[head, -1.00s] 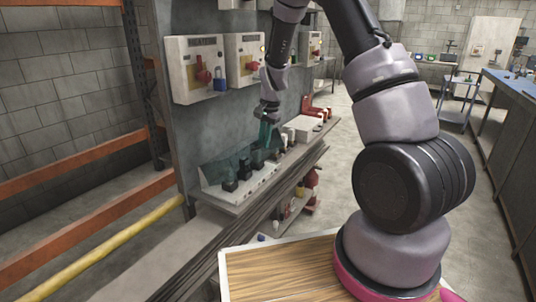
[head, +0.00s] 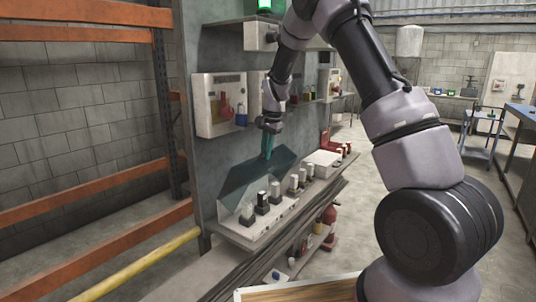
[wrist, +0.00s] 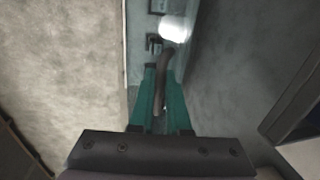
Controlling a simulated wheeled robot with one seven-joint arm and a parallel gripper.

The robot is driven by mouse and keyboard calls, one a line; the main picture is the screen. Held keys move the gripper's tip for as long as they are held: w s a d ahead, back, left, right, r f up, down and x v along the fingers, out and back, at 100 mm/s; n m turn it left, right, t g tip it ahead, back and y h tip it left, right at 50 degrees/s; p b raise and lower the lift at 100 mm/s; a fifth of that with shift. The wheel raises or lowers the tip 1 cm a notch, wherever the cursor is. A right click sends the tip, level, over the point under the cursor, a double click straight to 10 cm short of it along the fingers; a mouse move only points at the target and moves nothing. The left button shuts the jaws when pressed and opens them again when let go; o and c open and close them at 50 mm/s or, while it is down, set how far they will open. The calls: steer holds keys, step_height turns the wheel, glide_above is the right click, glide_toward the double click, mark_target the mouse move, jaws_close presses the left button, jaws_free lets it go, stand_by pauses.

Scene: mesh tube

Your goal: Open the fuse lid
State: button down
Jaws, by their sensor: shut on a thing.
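The fuse lid (head: 245,185) is a see-through teal cover on the fuse box (head: 240,232), which sits on the shelf against the grey panel. The lid stands tilted up over the row of fuses, with its front side raised. My gripper (head: 267,153) is at the lid's upper part, its green fingers pointing down. In the wrist view, a dark curved handle (wrist: 166,75) lies between the green fingers of my gripper (wrist: 159,85), which are shut on it. The lid's hinge cannot be made out clearly.
Fuses (head: 262,203) stand in a row under the lid. A white box (head: 322,163) is further right on the shelf. Switch boxes (head: 219,104) hang on the panel close above. An orange rack (head: 90,195) stands at left.

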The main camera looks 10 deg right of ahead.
steer(key=shift+s+a+f, duration=0.15)
steer(key=shift+a, duration=0.05)
steer(key=c, duration=0.9)
jaws_free()
steer(key=shift+d, duration=0.1)
